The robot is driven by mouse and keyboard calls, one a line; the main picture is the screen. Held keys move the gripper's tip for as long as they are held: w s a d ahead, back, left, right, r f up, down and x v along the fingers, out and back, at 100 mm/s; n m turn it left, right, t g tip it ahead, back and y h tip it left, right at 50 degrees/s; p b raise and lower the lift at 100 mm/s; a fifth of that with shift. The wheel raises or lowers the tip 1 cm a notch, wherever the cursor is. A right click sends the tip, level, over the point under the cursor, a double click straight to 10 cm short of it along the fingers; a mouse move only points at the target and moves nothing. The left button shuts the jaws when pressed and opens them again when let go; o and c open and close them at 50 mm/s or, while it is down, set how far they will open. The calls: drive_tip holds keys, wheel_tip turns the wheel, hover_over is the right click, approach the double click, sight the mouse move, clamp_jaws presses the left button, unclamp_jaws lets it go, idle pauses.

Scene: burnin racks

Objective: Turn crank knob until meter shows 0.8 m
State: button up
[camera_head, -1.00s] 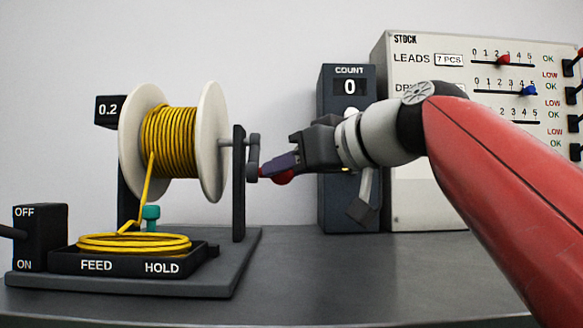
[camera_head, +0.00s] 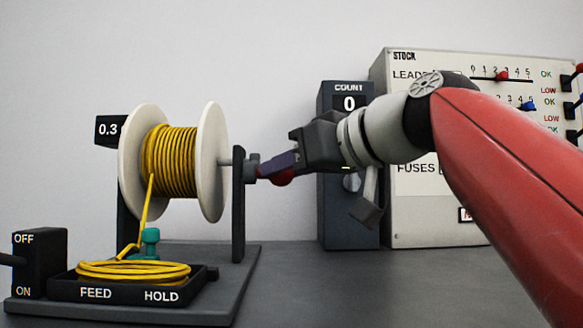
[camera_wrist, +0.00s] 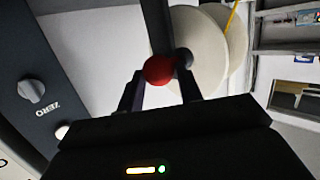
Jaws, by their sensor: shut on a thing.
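The meter (camera_head: 108,130) at the upper left of the reel reads 0.3. The reel (camera_head: 212,162) has white flanges and yellow wire (camera_head: 170,160) wound on it, with a strand running down to a coil in the tray. The crank (camera_head: 250,165) is on the reel's right side. My gripper (camera_head: 268,172) is shut on the red crank knob (camera_head: 281,179). In the wrist view the red knob (camera_wrist: 158,69) sits between my fingers, in front of the white flange.
An OFF/ON switch box (camera_head: 40,262) stands left. A COUNT box (camera_head: 348,215) showing 0 and a STOCK panel (camera_head: 410,210) stand behind my arm. A green peg (camera_head: 151,240) stands behind the coil.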

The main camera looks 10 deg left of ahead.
sight(289, 173)
drive_tip(key=shift+s+r+p, duration=0.2)
drive_tip(key=shift+r+p, duration=0.3)
drive_tip(key=shift+r, duration=0.4)
drive_tip(key=r+p, duration=0.2)
drive_tip(key=shift+w+a+r+p, duration=0.1)
drive_tip(key=shift+w+r+p, duration=0.15)
drive_tip(key=shift+p, duration=0.1)
drive_tip(key=shift+w+a+r+p, duration=0.1)
drive_tip(key=shift+w+r+p, duration=0.15)
drive_tip(key=shift+r+p, duration=0.3)
drive_tip(key=shift+w+r+p, duration=0.25)
drive_tip(key=shift+r+p, duration=0.2)
drive_tip(key=shift+p, duration=0.2)
drive_tip(key=shift+w+r, duration=0.1)
drive_tip(key=shift+w, duration=0.15)
